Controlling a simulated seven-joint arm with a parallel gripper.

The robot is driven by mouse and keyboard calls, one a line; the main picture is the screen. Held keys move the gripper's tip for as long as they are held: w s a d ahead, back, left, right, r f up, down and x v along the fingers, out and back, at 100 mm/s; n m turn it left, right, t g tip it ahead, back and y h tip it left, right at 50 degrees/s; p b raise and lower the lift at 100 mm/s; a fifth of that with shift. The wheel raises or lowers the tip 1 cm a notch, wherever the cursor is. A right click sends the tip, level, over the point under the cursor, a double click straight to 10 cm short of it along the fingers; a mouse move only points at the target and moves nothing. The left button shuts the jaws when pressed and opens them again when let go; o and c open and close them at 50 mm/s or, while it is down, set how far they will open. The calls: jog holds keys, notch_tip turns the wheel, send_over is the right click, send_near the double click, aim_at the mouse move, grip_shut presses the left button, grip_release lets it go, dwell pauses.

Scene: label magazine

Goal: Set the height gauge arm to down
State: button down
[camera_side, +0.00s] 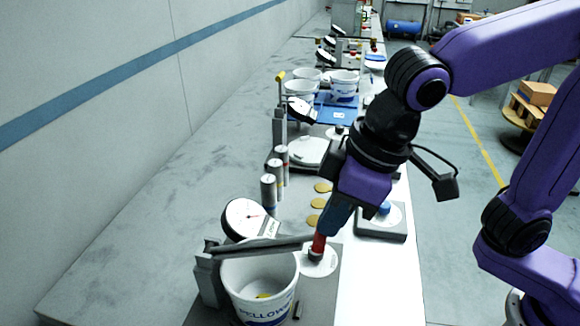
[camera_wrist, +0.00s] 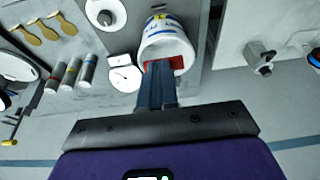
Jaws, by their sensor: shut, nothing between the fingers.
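The height gauge arm (camera_side: 265,246) is a grey bar running from a grey post (camera_side: 208,275) at the left, nearly level, across the top of a white bucket. Its red end (camera_side: 318,245) is at the right, beside the bucket rim. My gripper (camera_side: 322,234) is shut, with its fingertips at or just above this red end. I cannot tell whether they touch it. In the wrist view the shut fingers (camera_wrist: 158,66) overlap the bucket, with red (camera_wrist: 180,62) showing beside the tips. The fingers hide part of the bar there.
The white bucket (camera_side: 262,290) stands under the bar, with a dial gauge (camera_side: 243,218) behind it. A second post with a raised yellow-ended lever (camera_side: 281,75) is farther back.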

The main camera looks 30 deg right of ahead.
notch_tip(320, 180, down, 7)
jog(key=s+d, duration=0.2)
jog(key=shift+r, duration=0.2)
jog(key=shift+a+r, duration=0.1)
dwell(0.6)
jog(key=s+d+r, duration=0.6)
jog(key=r, duration=0.4)
jog(key=s+d+f+n+g+h, duration=0.2)
jog(key=d+f+n, duration=0.1)
jog(key=d+f, duration=1)
jog(key=d, duration=0.3)
jog(key=shift+s+n, duration=0.2)
jog(key=shift+n, duration=0.1)
